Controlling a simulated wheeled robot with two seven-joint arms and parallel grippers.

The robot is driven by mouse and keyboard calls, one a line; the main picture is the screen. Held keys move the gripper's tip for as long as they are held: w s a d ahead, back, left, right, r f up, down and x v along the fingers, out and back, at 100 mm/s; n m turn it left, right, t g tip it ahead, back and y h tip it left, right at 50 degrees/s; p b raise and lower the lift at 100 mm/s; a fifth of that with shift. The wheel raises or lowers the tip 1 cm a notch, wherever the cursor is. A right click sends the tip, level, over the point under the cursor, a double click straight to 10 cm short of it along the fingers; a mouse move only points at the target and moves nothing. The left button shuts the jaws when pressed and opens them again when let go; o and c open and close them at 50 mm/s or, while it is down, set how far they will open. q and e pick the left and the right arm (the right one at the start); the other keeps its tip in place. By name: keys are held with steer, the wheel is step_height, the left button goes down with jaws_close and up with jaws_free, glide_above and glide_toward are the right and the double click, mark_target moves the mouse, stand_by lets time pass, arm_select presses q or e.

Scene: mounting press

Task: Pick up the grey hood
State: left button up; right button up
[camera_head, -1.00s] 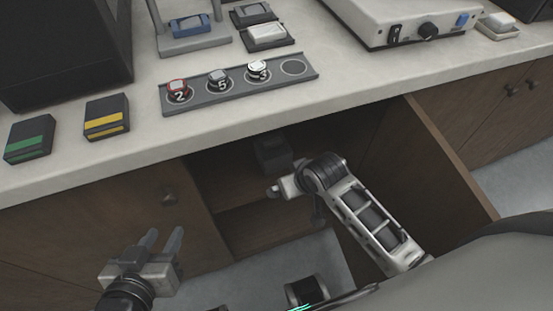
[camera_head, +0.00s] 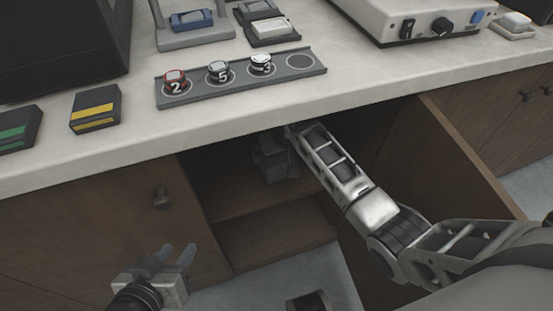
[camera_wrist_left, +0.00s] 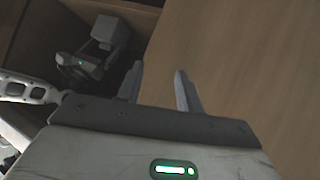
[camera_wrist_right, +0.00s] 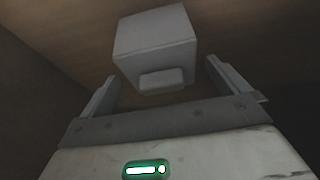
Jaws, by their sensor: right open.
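The grey hood (camera_head: 268,163) is a boxy block inside the open cabinet under the counter. In the right wrist view the hood (camera_wrist_right: 155,38) shows close ahead, with a small lighter tab (camera_wrist_right: 161,80) on its near side. My right gripper (camera_wrist_right: 160,70) is open, its fingers on either side of the tab with gaps visible. In the left wrist view the hood (camera_wrist_left: 112,30) stands just beyond my right gripper. In the head view the right fingers cannot be made out. My left gripper (camera_head: 178,250) is open and empty in front of the closed cabinet door.
The counter edge (camera_head: 240,128) overhangs the cabinet opening. An open door (camera_head: 465,150) stands to the right of my right arm. On the counter are a numbered tray (camera_head: 240,86), a yellow-striped box (camera_head: 95,108) and a white device (camera_head: 405,25). A lower shelf (camera_head: 270,235) is bare.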

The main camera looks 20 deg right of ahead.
steer(key=b+x, duration=0.1)
steer(key=x, duration=0.2)
steer(key=shift+s+f, duration=0.15)
steer(key=shift+f, duration=0.4)
arm_select(q)
steer(key=f, duration=0.2)
steer(key=d+f+g, duration=0.1)
steer(key=shift+w+f, duration=0.25)
steer(key=shift+w, duration=0.05)
arm_select(e)
steer(key=shift+w, duration=0.2)
steer(key=c, duration=1)
arm_select(q)
steer(key=shift+r, duration=0.1)
arm_select(e)
steer(key=shift+o, duration=0.2)
